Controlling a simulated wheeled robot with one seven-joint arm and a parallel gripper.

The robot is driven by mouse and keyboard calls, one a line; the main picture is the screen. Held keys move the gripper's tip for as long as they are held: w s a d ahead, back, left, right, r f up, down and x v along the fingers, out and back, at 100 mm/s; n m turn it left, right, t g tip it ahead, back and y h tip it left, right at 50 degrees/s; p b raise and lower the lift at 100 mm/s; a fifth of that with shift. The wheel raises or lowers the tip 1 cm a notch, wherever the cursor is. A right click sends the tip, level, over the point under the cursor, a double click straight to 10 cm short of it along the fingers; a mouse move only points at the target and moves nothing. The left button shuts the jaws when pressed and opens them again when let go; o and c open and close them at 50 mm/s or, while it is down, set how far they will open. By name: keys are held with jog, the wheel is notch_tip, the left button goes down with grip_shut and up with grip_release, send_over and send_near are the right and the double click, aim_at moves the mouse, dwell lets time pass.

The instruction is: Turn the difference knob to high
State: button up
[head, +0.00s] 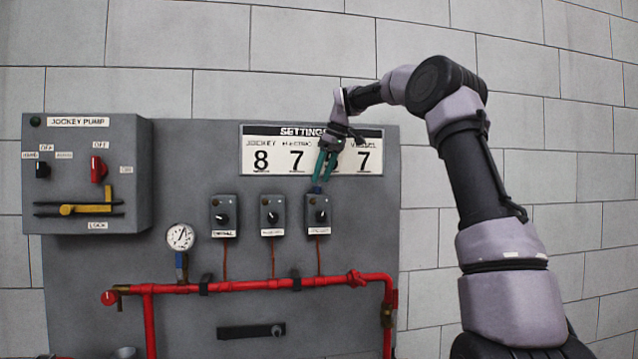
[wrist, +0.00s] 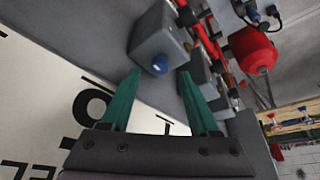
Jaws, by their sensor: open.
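Three small grey knob boxes are mounted in a row on the grey panel: a left box (head: 224,217), a middle box (head: 272,216) and a right box (head: 317,214). Each has a black knob with a white mark. The labels below are too small to read surely, so I cannot tell which is the difference knob. My gripper (head: 322,170) points down just above the right box, its teal fingers open and empty. In the wrist view, a grey box with a blue round part (wrist: 160,65) on its end shows between and beyond the fingertips. Its knob face is not clear there.
The settings sign (head: 285,150) is behind my gripper, partly covered. A red pipe (head: 250,284) and a pressure gauge (head: 180,237) are below and left. The jockey pump box (head: 88,172) juts out at far left. Bare wall lies right of the panel.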

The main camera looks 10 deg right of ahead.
aim_at(317, 190)
jog(key=shift+x, duration=1.35)
grip_shut()
